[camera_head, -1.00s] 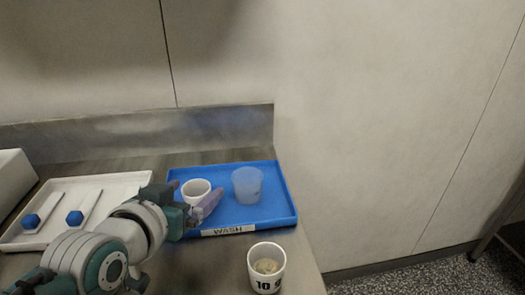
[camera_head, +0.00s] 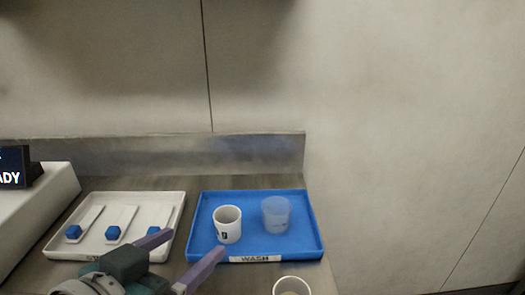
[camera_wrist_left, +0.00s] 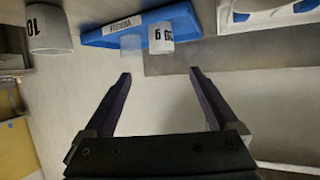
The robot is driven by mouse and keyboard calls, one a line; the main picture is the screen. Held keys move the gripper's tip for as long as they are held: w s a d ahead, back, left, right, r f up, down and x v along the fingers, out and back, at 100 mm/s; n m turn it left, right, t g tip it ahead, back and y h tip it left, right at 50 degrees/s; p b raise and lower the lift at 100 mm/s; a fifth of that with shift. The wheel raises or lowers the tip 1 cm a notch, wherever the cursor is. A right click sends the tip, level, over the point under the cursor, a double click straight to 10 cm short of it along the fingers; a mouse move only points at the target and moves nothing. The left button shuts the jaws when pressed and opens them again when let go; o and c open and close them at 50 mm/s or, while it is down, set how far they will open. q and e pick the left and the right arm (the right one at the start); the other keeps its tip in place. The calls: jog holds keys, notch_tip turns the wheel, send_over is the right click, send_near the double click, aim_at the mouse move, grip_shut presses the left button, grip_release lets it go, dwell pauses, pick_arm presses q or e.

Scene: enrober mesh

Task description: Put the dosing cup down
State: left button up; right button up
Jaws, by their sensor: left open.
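A white dosing cup (camera_head: 228,226) with dark print stands upright in the blue tray (camera_head: 300,248) labelled WASH. A translucent bluish cup (camera_head: 276,216) stands to its right in the same tray, apart from it. Both also show in the left wrist view, the white cup (camera_wrist_left: 161,38) and the translucent cup (camera_wrist_left: 131,44). My left gripper (camera_head: 196,243) is open and empty, in front of the tray and left of the white cup. In the left wrist view its fingers (camera_wrist_left: 159,73) are spread with nothing between them. My right gripper is not in view.
Another white cup (camera_head: 291,285) stands in front of the blue tray, cut off by the frame. A white tray (camera_head: 178,198) with several blue-ended scoops lies left. A white box with a dark display (camera_head: 14,168) stands at far left. A metal upstand and wall close the back.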

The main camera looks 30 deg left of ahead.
pick_arm(q)
jog(key=s+d+r+m+g+h, duration=0.1)
jog(key=s+d+m+g+h, duration=0.1)
jog(key=s+d+g, duration=0.4)
jog(key=s+m+g, duration=0.1)
jog(key=s+g, duration=0.2)
jog(key=s, duration=0.3)
jog(key=shift+s+m, duration=0.3)
jog(key=shift+m, duration=0.1)
jog(key=shift+s, duration=0.1)
